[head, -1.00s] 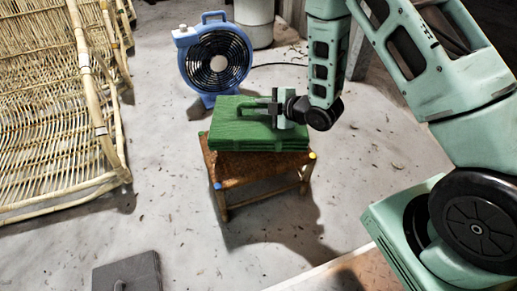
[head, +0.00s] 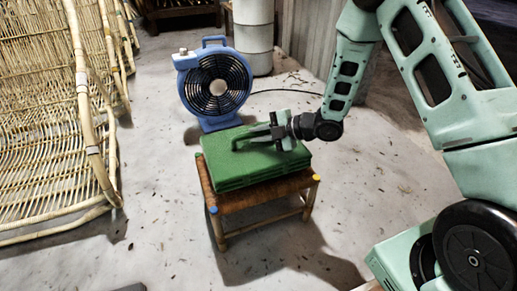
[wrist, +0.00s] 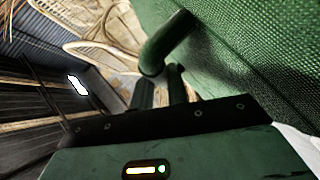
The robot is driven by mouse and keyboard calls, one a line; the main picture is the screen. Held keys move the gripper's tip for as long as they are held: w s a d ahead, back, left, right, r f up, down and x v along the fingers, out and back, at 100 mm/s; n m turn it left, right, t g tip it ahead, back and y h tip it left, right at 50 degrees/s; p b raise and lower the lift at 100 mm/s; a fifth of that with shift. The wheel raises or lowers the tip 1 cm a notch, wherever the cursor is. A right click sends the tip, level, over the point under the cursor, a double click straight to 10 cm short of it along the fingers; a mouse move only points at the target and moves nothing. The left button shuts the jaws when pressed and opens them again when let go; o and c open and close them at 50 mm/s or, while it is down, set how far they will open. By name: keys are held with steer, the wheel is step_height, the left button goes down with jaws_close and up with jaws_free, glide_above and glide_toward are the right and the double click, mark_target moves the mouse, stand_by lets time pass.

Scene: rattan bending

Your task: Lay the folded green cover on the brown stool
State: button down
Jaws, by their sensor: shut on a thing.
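The folded green cover (head: 245,170) is a thick flat block with a raised handle loop on its top. In the head view it lies over the brown stool (head: 262,196), roughly lined up with the seat and appearing to rest on it. My gripper (head: 262,136) is at the cover's top, shut on the handle loop. In the wrist view the green cover (wrist: 240,55) fills the upper right, and its tubular handle (wrist: 165,42) reaches down to the fingers (wrist: 160,92). The exact contact under the cover is hidden.
A blue fan (head: 215,85) stands right behind the stool, its cable running right. Rattan frames (head: 55,150) line the left side. A white cylindrical container (head: 253,40) stands behind the fan. The floor in front of and right of the stool is clear.

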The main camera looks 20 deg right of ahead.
mark_target(254, 145)
steer(key=shift+f+b, duration=0.9)
steer(key=shift+f, duration=1)
steer(key=shift+f, duration=0.1)
